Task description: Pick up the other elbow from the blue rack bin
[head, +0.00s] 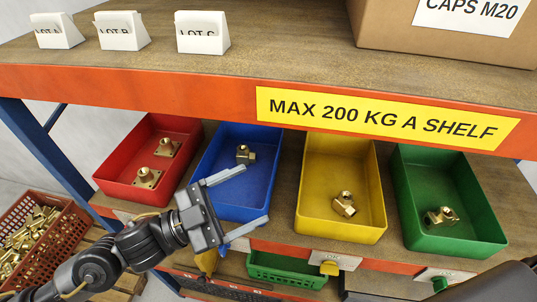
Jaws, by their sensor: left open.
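The blue rack bin (263,170) stands on the rack board between the red and yellow bins. One brass elbow (245,154) lies inside it, toward the back. My left gripper (256,194) is open and empty at the bin's front left. Its upper finger reaches across the bin's inside in the picture, just below the elbow and apart from it. Its lower finger crosses the front wall of the bin. How high the fingers are above the bin floor I cannot tell. My right gripper is not in view.
A red bin (112,174) holds two flanged brass fittings. A yellow bin (342,228) and a green bin (455,240) each hold brass fittings. The orange shelf edge (150,82) overhangs the bins' backs. A crate of brass parts (58,256) is at lower left.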

